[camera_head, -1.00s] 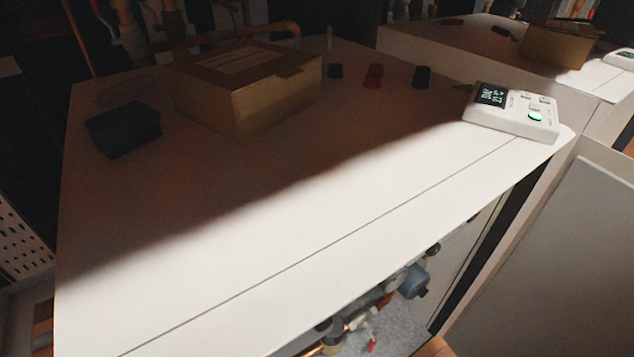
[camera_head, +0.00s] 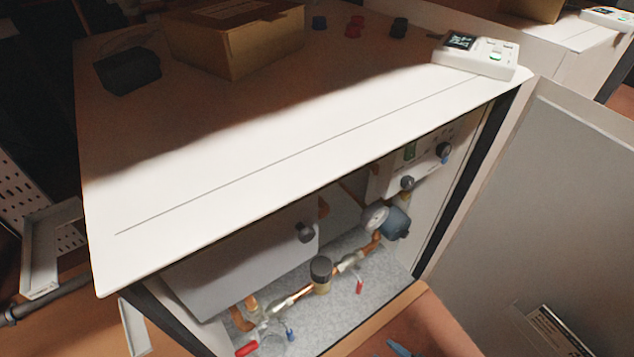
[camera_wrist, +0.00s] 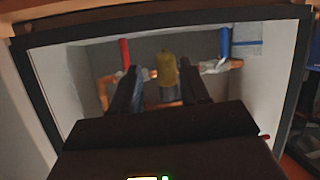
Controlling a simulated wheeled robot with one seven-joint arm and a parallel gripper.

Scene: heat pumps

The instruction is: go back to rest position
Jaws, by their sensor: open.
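My gripper (camera_wrist: 160,88) shows in the wrist view as two dark fingers, apart, with nothing visible gripped between them. It faces the inside of an open cabinet with copper pipes, a brass-coloured part (camera_wrist: 166,70), a red valve handle (camera_wrist: 125,53) and a blue valve handle (camera_wrist: 225,45). The fingertips appear in front of the pipework; I cannot tell if they touch anything. My gripper is not visible in the head view.
On the cabinet top are a cardboard box (camera_head: 235,40), a black box (camera_head: 128,71), several small caps (camera_head: 355,26) and a white controller (camera_head: 475,53). An open grey door (camera_head: 560,200) stands at right.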

